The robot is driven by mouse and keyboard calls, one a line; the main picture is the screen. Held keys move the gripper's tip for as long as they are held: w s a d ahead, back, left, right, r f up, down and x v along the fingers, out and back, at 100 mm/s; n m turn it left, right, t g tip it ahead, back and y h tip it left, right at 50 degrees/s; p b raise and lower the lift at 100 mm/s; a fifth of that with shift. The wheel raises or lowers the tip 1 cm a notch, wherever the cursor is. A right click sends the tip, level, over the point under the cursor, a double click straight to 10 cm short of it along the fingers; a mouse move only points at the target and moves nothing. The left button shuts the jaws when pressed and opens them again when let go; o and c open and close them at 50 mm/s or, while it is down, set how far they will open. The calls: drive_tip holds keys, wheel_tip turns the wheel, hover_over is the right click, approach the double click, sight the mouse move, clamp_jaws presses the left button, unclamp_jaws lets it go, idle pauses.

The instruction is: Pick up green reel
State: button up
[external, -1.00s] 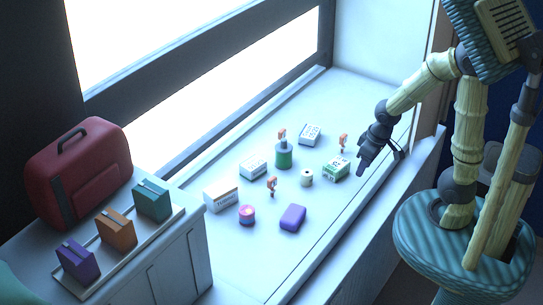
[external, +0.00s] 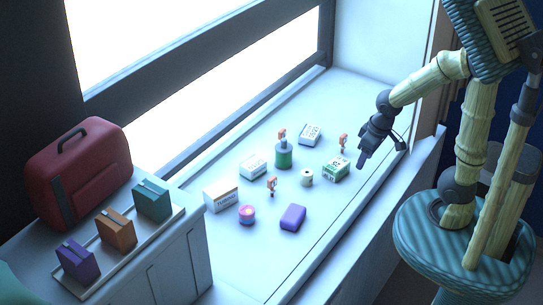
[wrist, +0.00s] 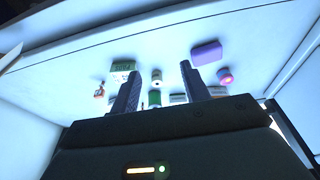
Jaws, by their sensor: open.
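A small pale reel with a greenish tint (external: 306,178) stands upright on the white window sill, between a green-marked box and a small figure-like item. It also shows in the wrist view (wrist: 157,76), between my fingers in the picture but well beyond them. My gripper (external: 361,163) hangs above the sill's front edge, right of the reel and apart from it. In the wrist view my gripper (wrist: 161,68) has its two dark fingers spread, with nothing between them.
Around the reel stand a green-and-white box (external: 336,169), a green bottle (external: 284,156), a purple block (external: 293,217), a pink-purple round item (external: 246,214), white boxes and small orange-topped items. A red case (external: 78,170) sits left. The sill's front strip is clear.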

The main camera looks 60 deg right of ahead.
drive_tip(key=w+f+m+t+h, duration=0.25)
drive_tip(key=w+m+t, duration=0.3)
drive_tip(key=w, duration=1.55)
drive_tip(key=w+d+r+m+t+h+b, duration=0.1)
drive_tip(key=w+d+r+m+t+h, duration=0.2)
drive_tip(key=w+t+h, duration=0.4)
wheel_tip(320, 180, down, 14)
drive_tip(key=s+h, duration=0.1)
drive_tip(key=shift+s+a+n+g, duration=0.2)
drive_tip(key=shift+s+n+g, duration=0.2)
drive_tip(key=shift+n+g, duration=0.05)
drive_tip(key=shift+h, duration=0.25)
